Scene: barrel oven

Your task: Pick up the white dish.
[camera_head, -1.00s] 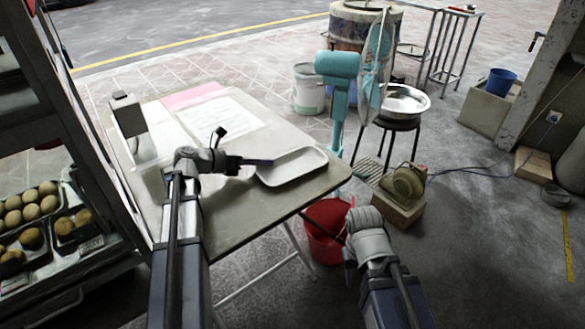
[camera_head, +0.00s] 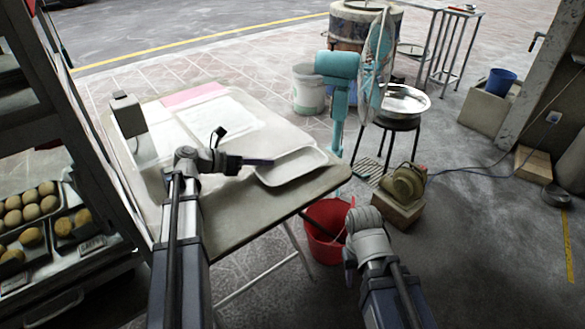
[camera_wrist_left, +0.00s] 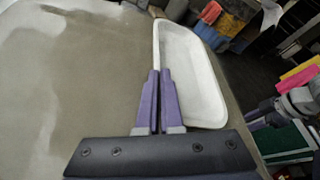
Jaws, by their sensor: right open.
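The white dish (camera_head: 291,167) is a shallow rectangular tray lying on the table near its right corner. In the left wrist view the dish (camera_wrist_left: 190,80) is ahead and to the right. My left gripper (camera_head: 262,162) is at the dish's left edge. In the left wrist view its purple fingers (camera_wrist_left: 161,88) are close together, with the dish's left wall running between them, so it looks shut on that wall. My right gripper (camera_head: 322,228) is open, away from the dish, below the table's right edge over the red bucket; its fingertips are hard to see.
A teal fan (camera_head: 340,75) and a stool with a metal basin (camera_head: 403,102) stand beyond. A food cabinet is at left.

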